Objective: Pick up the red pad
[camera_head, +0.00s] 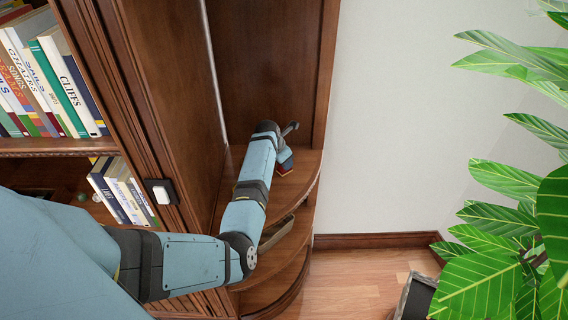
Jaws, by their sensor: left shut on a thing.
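My left arm reaches over to this shelf from the left. My left gripper (287,150) is at its end, shut on the red pad. The wrist hides most of the fingers and part of the pad. I cannot tell whether the pad is clear of the shelf. My right gripper is out of view.
The rounded wooden corner shelf (305,172) has side panels close to my arm, and lower shelves sit beneath it. A bookcase with several books (65,85) stands at left. A large leafy plant (505,180) fills the right. The white wall between is clear.

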